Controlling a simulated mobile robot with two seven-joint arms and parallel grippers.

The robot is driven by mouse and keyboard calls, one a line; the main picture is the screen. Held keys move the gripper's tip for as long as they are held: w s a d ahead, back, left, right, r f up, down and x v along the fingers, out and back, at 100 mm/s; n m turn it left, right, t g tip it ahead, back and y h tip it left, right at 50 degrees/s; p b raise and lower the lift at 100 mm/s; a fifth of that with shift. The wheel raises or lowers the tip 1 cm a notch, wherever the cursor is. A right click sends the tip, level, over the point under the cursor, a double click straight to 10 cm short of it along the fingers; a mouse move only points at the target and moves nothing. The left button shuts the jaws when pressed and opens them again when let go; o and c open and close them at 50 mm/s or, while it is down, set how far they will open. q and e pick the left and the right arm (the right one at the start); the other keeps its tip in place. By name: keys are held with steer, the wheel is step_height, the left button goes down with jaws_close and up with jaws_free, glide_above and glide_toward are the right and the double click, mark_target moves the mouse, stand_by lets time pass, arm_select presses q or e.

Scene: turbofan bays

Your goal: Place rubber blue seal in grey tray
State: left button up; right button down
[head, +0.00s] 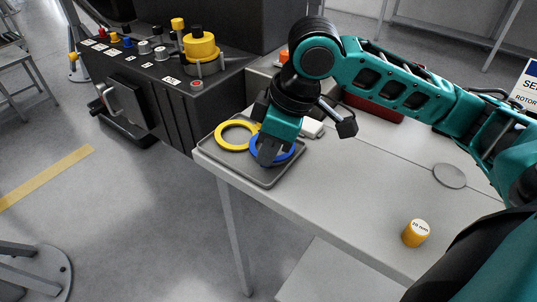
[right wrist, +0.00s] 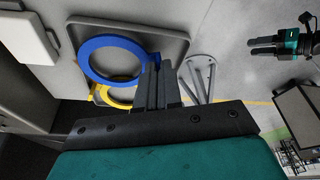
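The blue seal (head: 256,152) is a flat ring over the right part of the grey tray (head: 208,157). In the right wrist view the blue seal (right wrist: 88,66) shows almost whole, with its edge at my fingers. My right gripper (head: 268,158) points down over the tray and hides part of the seal in the head view. Its fingers (right wrist: 160,75) are close together on the seal's edge. I cannot tell whether the seal touches the tray floor. My left gripper (right wrist: 262,45) shows small at the upper right of the right wrist view, fingers apart and empty.
A yellow ring (head: 220,144) lies in the tray's left part, beside the blue seal. A white block (head: 313,128) is right of the tray. A yellow 20 mm cylinder (head: 415,234) stands on the table (head: 330,190). A dark control console (head: 165,90) stands behind left.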

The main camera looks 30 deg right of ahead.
steer(key=shift+f, duration=0.5)
steer(key=c, duration=1.3)
jaws_free()
steer(key=shift+r, duration=0.1)
steer(key=p+v, duration=0.3)
steer(key=v, duration=0.9)
